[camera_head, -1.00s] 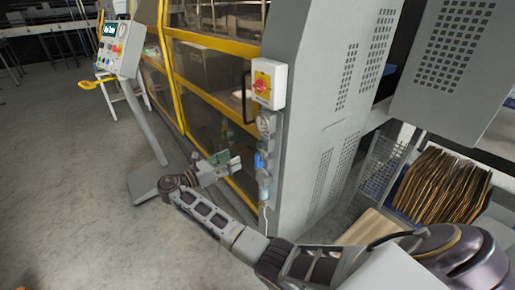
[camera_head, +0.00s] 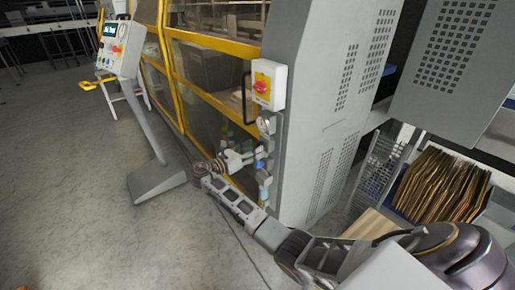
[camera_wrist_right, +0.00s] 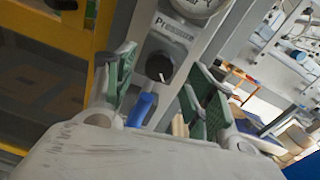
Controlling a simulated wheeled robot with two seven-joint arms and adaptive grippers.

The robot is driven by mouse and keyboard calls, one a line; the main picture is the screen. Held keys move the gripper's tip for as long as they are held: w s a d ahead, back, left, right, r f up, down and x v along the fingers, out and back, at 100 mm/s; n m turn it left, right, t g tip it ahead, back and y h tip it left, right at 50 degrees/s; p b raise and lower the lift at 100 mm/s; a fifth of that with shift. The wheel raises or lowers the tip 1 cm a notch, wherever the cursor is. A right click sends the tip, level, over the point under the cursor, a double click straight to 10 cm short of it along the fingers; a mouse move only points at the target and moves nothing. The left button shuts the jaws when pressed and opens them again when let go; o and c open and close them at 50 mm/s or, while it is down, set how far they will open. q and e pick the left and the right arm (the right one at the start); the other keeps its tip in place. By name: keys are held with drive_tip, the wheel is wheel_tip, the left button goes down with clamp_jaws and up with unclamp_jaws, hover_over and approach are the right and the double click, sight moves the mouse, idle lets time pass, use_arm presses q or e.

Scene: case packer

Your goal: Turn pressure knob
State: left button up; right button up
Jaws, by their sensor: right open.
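The black pressure knob (camera_wrist_right: 160,66) shows in the right wrist view, with a white mark on it, under a "Pressure" label. My right gripper (camera_wrist_right: 158,84) is open, with its green-padded fingers on either side of the knob in that view. I cannot tell whether they touch it. In the head view my right gripper (camera_head: 243,158) is at the regulator column on the machine's side, and the knob cannot be made out there. My left gripper is not in view.
A round gauge (camera_wrist_right: 192,5) is above the knob, and a blue part (camera_wrist_right: 141,109) is below it. A red switch on a box (camera_head: 264,86) sits higher on the machine. A control panel stand (camera_head: 157,180) stands to the left. Open floor lies in front.

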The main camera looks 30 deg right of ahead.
drive_tip(key=shift+w+d, duration=0.15)
drive_tip(key=shift+d, duration=1.2)
drive_tip(key=c, duration=1.1)
